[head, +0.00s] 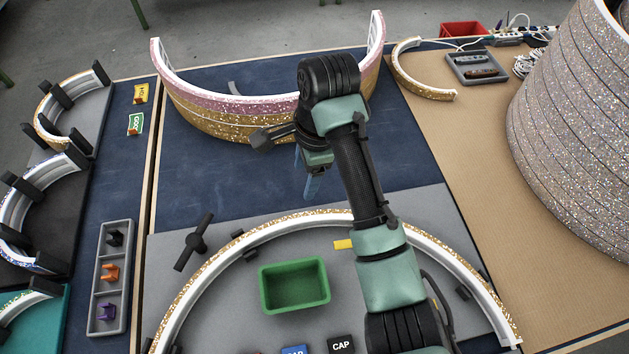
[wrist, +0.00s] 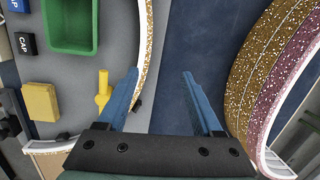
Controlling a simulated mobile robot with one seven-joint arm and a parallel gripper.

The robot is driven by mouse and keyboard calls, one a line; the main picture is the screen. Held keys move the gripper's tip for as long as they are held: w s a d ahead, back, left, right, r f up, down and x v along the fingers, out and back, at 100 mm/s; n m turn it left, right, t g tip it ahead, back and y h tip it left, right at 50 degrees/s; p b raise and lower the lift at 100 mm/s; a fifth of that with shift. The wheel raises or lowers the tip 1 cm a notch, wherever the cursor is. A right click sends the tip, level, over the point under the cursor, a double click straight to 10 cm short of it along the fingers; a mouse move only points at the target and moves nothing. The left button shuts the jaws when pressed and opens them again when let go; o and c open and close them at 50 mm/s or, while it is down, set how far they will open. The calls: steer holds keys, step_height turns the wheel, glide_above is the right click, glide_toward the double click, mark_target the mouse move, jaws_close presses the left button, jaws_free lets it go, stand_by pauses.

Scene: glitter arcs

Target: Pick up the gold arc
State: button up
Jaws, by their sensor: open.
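A stack of curved arcs stands on the dark blue mat at the back, with a pink glitter arc (head: 230,103) on top and gold glitter arcs (head: 215,124) below; the gold part also shows at the right of the wrist view (wrist: 255,75). A large arc with a gold glitter edge and white inside (head: 215,262) lies on the grey board in front. A smaller gold arc (head: 420,88) lies on the brown surface at the right. My gripper (wrist: 161,76) is open and empty, between the stack and the front arc. My arm hides part of the stack and front arc.
A grey tray (head: 92,314) with small clips stands at the left. A tall stack of silver glitter arcs (head: 575,125) is at the right. The blue mat under my gripper is bare.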

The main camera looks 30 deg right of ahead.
steer(key=s+f+m+g, duration=0.1)
steer(key=s+f, duration=0.1)
steer(key=b, duration=0.5)
glide_above(305, 217)
steer(key=d, duration=0.1)
steer(key=f, duration=0.6)
steer(key=shift+s, duration=0.3)
steer(key=f, duration=0.4)
steer(key=a+f, duration=0.1)
steer(key=f, duration=0.1)
steer(key=shift+w, duration=0.3)
steer(key=shift+r, duration=0.1)
jaws_close()
